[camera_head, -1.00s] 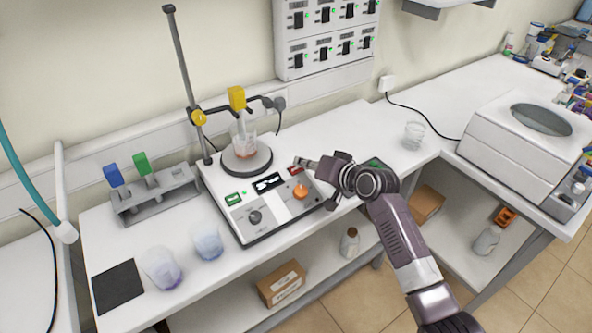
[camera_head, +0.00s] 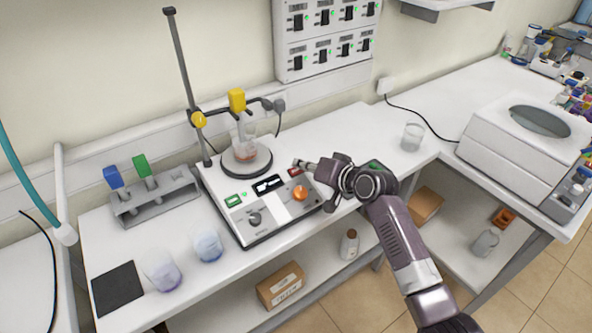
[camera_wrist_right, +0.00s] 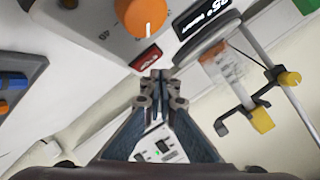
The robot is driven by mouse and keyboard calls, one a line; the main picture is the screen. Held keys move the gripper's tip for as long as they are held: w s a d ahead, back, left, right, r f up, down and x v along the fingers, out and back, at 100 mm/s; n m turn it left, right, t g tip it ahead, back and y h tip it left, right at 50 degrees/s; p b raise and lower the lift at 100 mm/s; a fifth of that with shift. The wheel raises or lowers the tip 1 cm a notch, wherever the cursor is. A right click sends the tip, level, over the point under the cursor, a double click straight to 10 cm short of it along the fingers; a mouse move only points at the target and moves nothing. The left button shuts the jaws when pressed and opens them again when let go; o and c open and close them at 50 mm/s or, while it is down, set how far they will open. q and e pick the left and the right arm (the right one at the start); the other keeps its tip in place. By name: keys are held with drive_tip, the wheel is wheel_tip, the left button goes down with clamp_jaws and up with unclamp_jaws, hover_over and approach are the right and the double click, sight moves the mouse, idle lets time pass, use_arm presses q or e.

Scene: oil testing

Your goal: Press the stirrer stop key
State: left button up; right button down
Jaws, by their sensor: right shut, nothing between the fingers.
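The stirrer (camera_head: 262,207) is a white unit with a green key, a dark display, a grey knob, an orange knob (camera_head: 300,193) and a red key (camera_head: 295,171). The red key also shows in the right wrist view (camera_wrist_right: 146,58), next to the orange knob. My right gripper (camera_head: 298,163) is shut and empty, its tips right by the red key. In the right wrist view the fingertips (camera_wrist_right: 159,74) are just below the red key; I cannot tell whether they touch it. A beaker (camera_head: 244,143) stands on the round plate. My left gripper is not in view.
A clamp stand (camera_head: 186,80) rises behind the stirrer. A grey rack (camera_head: 155,198) and two beakers (camera_head: 208,245) stand to the left. Another beaker (camera_head: 412,137) stands right of my gripper. A white machine (camera_head: 520,140) is on the right bench.

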idle(0.3)
drive_tip(key=shift+w+a+f, duration=0.1)
drive_tip(key=shift+f, duration=0.3)
drive_tip(key=shift+w+f+b, duration=0.1)
drive_tip(key=shift+f+b, duration=0.3)
drive_tip(key=shift+b, duration=0.2)
idle(0.5)
drive_tip(key=shift+r, duration=0.1)
drive_tip(key=shift+s+r+p, duration=0.25)
drive_tip(key=shift+r+p, duration=0.5)
drive_tip(key=shift+p, duration=0.25)
drive_tip(key=r+p, duration=0.1)
drive_tip(key=s+r+p, duration=0.1)
drive_tip(key=r+p, duration=0.1)
drive_tip(key=d+r+p, duration=0.1)
drive_tip(key=p, duration=0.1)
drive_tip(key=shift+s+d+r, duration=0.1)
drive_tip(key=shift+s+r, duration=0.1)
drive_tip(key=shift+r, duration=0.1)
